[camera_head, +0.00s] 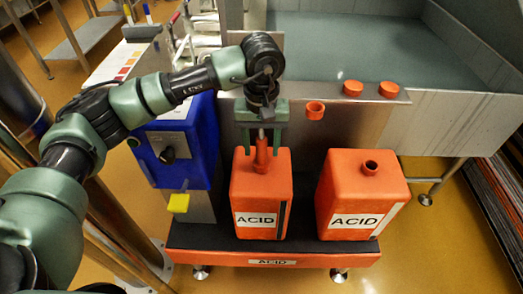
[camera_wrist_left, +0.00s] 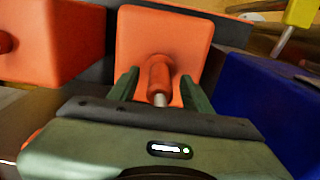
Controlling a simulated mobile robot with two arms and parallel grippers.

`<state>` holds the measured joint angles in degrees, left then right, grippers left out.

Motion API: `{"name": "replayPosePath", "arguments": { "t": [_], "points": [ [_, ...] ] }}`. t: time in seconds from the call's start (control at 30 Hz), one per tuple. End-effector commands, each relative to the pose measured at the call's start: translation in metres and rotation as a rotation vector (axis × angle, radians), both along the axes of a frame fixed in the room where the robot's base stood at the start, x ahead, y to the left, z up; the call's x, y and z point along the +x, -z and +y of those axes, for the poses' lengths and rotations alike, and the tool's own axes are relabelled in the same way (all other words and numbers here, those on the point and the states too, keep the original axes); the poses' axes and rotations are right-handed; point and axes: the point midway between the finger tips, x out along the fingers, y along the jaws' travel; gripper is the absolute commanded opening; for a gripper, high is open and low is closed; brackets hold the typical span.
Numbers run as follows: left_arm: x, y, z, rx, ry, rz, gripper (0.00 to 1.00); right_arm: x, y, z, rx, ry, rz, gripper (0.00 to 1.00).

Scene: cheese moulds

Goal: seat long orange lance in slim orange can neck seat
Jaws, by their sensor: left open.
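The slim orange can (camera_head: 262,185), labelled ACID, stands upright on the left of a low orange stand. The orange lance (camera_head: 262,153) stands upright at the can's neck; its lower part is hidden, so how deep it sits cannot be told. My left gripper (camera_head: 262,143) points down over the can, with a green finger on each side of the lance. In the left wrist view the open fingers (camera_wrist_left: 159,88) are apart, with gaps beside the lance's orange head (camera_wrist_left: 159,73) and grey rod, and the can (camera_wrist_left: 190,35) is behind. My right gripper is not in view.
A wider orange ACID can (camera_head: 350,195) with an open neck stands to the right. A blue unit (camera_head: 190,145) with a yellow block (camera_head: 179,203) is close on the left. Orange caps (camera_head: 353,88) lie on the steel sink edge behind; an orange ring (camera_head: 315,110) is on its front.

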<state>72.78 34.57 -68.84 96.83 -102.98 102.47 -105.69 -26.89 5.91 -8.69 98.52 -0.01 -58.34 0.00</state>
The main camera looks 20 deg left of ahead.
Motion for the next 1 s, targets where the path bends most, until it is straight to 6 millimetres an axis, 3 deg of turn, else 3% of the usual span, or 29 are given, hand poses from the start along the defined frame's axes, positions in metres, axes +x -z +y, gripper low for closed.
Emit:
{"name": "replayPosePath", "arguments": {
  "t": [0.1,0.33,1.0],
  "points": [
    [0.001,-0.024,0.000,-0.001,0.001,-0.004,0.49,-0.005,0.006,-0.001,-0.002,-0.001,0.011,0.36],
    [0.001,-0.050,0.000,0.000,0.001,-0.002,0.49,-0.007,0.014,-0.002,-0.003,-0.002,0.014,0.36],
    [0.000,-0.054,0.000,0.000,0.001,0.000,0.49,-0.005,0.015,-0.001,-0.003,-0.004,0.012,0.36]
  ]
}}
